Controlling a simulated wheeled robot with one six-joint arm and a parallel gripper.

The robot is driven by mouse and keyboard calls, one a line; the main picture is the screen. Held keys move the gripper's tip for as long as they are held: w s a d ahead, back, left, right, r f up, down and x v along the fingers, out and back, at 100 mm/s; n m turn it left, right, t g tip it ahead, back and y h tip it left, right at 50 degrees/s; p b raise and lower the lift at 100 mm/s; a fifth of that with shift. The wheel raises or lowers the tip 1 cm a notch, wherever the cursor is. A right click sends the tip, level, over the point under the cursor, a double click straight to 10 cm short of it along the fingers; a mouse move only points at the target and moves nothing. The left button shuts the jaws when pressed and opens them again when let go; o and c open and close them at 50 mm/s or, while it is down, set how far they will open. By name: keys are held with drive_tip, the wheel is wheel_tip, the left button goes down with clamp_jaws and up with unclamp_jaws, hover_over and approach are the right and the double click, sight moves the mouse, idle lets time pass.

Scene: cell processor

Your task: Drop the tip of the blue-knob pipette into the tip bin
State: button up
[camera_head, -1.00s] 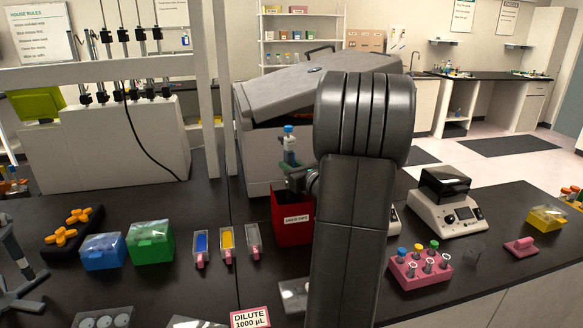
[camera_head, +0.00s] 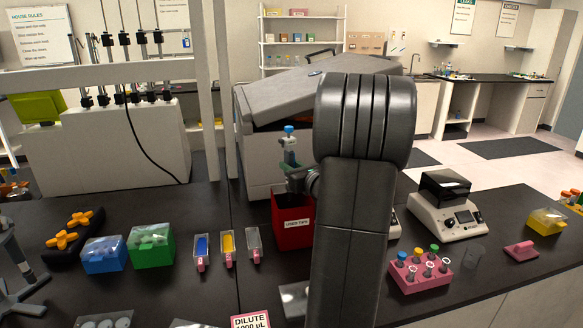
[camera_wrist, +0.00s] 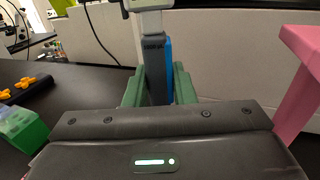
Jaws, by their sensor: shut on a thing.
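The blue-knob pipette (camera_head: 289,146) stands upright in my gripper (camera_head: 296,182), its blue knob at the top. In the wrist view the green fingers of my gripper (camera_wrist: 158,88) are closed around the pipette's grey body (camera_wrist: 154,68). A blue part shows beside the body. The red tip bin (camera_head: 292,226), labelled for used tips, stands below the gripper in the head view. The pipette's lower end and any tip on it are hidden behind the gripper and the bin's rim, so I cannot tell how deep it reaches.
A large grey-lidded machine (camera_head: 262,150) stands behind the bin. Blue (camera_head: 105,256) and green (camera_head: 151,249) boxes stand to the left. A pink tube rack (camera_head: 421,273) stands to the right. A pink slanted piece (camera_wrist: 305,62) shows at right in the wrist view.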

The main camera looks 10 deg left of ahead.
drive_tip(key=shift+f+b, duration=0.45)
drive_tip(key=shift+b, duration=0.2)
drive_tip(key=s, duration=0.1)
drive_tip(key=s+d, duration=0.1)
drive_tip(key=s, duration=0.1)
drive_tip(key=s+d+b, duration=0.1)
drive_tip(key=shift+s, duration=0.4)
